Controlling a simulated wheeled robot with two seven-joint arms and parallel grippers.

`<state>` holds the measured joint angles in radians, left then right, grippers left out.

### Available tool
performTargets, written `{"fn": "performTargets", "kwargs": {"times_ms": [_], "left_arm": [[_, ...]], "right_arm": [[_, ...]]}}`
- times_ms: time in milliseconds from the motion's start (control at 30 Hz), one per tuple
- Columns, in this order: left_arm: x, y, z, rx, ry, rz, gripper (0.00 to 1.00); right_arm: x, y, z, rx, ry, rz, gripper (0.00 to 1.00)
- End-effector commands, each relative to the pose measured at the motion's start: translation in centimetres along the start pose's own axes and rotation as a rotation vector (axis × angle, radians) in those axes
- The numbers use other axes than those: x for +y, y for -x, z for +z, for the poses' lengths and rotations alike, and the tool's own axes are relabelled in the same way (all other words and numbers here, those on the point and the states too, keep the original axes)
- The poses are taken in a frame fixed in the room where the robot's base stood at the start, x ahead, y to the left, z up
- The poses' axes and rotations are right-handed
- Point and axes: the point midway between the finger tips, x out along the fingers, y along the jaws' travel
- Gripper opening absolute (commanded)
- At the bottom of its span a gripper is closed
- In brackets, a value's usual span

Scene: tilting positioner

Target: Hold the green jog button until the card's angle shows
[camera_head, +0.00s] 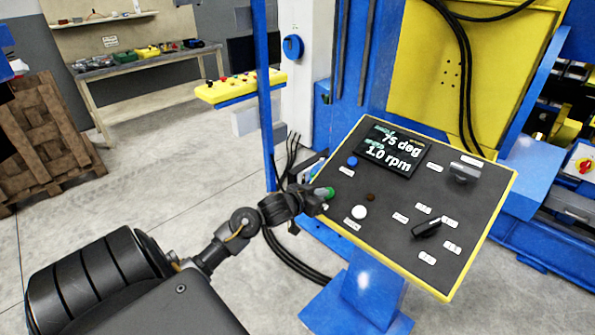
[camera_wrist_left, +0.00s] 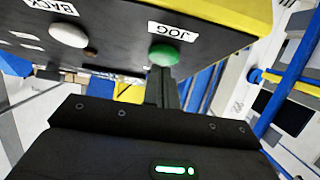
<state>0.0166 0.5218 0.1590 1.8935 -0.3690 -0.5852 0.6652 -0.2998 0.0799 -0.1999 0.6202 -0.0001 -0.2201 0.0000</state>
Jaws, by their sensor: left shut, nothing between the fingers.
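The green jog button (camera_head: 329,192) sits at the left edge of the dark control panel (camera_head: 400,188). In the left wrist view the button (camera_wrist_left: 164,55) is beside a JOG label. My left gripper (camera_head: 321,198) is shut and empty, with its fingertips (camera_wrist_left: 163,80) right at the button. They look to meet it, but I cannot tell whether it is pressed in. The panel's display (camera_head: 391,149) reads 75 deg and 1.0 rpm. I cannot make out a card with an angle. My right gripper is out of view.
A white button (camera_head: 359,212), labelled BACK in the wrist view, is near the green one. A blue button (camera_head: 352,161), a black rotary knob (camera_head: 427,229) and a grey switch (camera_head: 464,172) are also on the panel. A blue post (camera_head: 264,95) stands behind my gripper.

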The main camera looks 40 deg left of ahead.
Motion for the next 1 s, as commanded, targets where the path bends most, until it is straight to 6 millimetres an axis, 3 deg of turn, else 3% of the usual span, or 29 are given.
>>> {"fn": "performTargets", "kwargs": {"times_ms": [33,67,100,133,300,500,700,1000], "left_arm": [[0.3,0.8,-2.0,0.004,-0.001,0.004,0.00],[0.4,1.0,-2.5,0.007,-0.002,0.006,0.00],[0.3,1.8,-1.0,0.007,-0.006,0.005,0.00],[0.3,2.6,-1.0,0.008,-0.008,0.005,0.00],[0.1,6.5,-1.2,0.011,-0.008,0.002,0.00],[0.0,9.5,-1.4,0.014,-0.004,-0.001,0.00],[0.0,10.6,-1.5,0.015,-0.002,0.000,0.00],[0.1,10.6,-1.6,0.017,-0.002,0.001,0.00]], "right_arm": [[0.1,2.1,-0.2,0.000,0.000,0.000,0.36],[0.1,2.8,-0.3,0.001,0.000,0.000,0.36],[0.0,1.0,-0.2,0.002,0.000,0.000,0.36],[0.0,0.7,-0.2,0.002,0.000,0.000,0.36],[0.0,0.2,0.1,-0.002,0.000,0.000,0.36],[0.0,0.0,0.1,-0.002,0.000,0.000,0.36],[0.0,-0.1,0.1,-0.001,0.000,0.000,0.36],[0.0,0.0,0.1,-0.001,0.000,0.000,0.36]]}}
